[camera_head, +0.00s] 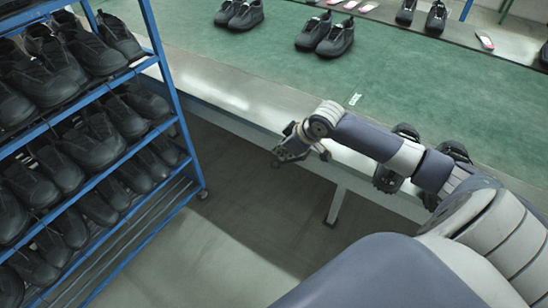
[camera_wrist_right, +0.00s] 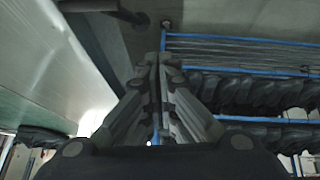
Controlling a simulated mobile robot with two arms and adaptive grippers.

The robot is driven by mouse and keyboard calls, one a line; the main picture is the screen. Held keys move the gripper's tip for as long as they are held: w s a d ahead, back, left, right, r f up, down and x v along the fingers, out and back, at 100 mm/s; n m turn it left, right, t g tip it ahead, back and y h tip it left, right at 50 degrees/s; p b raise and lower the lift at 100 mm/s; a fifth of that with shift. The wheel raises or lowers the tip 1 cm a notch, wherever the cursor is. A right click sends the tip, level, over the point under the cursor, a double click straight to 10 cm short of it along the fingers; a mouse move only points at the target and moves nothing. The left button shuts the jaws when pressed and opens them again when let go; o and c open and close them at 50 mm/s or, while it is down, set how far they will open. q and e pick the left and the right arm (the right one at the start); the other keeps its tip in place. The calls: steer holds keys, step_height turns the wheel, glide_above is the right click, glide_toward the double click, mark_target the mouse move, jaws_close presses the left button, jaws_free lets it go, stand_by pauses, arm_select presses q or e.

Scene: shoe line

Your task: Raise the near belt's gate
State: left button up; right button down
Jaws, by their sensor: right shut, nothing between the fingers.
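The near belt (camera_head: 265,72) is a long green surface with a pale metal edge, running across the head view. I cannot make out its gate in either view. My right gripper (camera_head: 279,160) hangs just off the belt's near edge, above the floor, with its arm coming from the right. In the right wrist view its fingers (camera_wrist_right: 152,62) are shut together with nothing between them. The belt also shows at the left of that view (camera_wrist_right: 45,75). My left gripper is in neither view.
A blue rack (camera_head: 172,80) full of black shoes stands at the left, close to the belt. Black shoes (camera_head: 336,40) stand on the belt; others (camera_head: 388,178) are partly behind my right arm. A belt leg (camera_head: 336,205) reaches the floor. The floor between is clear.

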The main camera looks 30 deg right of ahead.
steer(key=d+r, duration=0.1)
steer(key=w+d+r, duration=0.1)
steer(key=r, duration=0.1)
steer(key=shift+w+r, duration=0.1)
steer(key=shift+r, duration=0.05)
glide_above(274, 164)
steer(key=f, duration=0.8)
steer(key=shift+w+a, duration=0.15)
steer(key=shift+a, duration=0.2)
steer(key=f, duration=0.3)
steer(key=shift+d+f, duration=0.15)
steer(key=shift+d, duration=0.1)
steer(key=shift+d+f, duration=0.1)
steer(key=shift+f, duration=0.4)
steer(key=shift+s+f, duration=0.1)
steer(key=shift+s, duration=0.1)
